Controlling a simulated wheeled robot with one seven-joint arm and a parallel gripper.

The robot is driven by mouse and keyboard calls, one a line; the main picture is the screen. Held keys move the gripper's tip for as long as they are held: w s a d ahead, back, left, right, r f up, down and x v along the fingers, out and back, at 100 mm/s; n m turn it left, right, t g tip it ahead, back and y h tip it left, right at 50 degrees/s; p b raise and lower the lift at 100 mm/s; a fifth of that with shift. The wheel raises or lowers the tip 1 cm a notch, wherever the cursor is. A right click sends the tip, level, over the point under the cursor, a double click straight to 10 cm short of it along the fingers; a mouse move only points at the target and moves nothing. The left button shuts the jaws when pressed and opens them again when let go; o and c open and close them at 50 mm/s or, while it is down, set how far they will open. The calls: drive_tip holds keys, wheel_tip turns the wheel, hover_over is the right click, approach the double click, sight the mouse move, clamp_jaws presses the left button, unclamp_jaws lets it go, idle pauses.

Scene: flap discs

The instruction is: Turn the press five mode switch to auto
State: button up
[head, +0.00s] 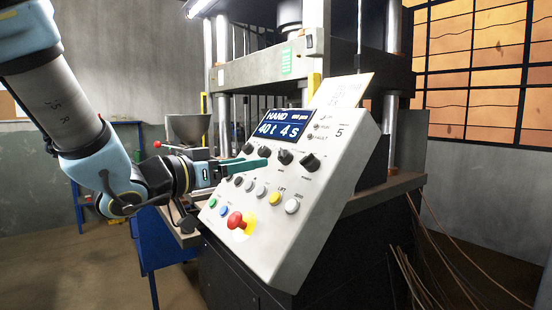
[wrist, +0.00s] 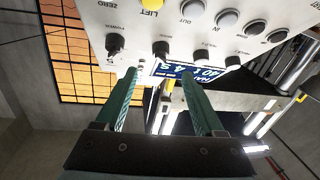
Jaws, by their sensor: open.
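The grey sloped control panel (head: 300,205) of press 5 has a blue display (head: 284,124) reading HAND, 40 t, 4 s. Below the display is a row of several black rotary knobs; one is the rightmost knob (head: 308,161). Contact cannot be seen.
Below the knobs are several push buttons, including a yellow LIFT button (head: 275,198) and a red emergency stop (head: 237,220). A paper sheet (head: 342,90) stands behind the panel. A grey hopper (head: 188,128) and a blue stand (head: 163,240) are at left. Thin rods (head: 425,275) lean at lower right.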

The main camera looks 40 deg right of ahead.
sight(280, 157)
drive_tip(key=d+p, duration=0.1)
drive_tip(key=d, duration=0.2)
drive_tip(key=d+p, duration=0.1)
drive_tip(key=d, duration=0.2)
drive_tip(key=w+d+p, duration=0.1)
drive_tip(key=d, duration=0.2)
drive_tip(key=shift+d, duration=0.15)
drive_tip(key=shift+w, duration=0.1)
clamp_jaws()
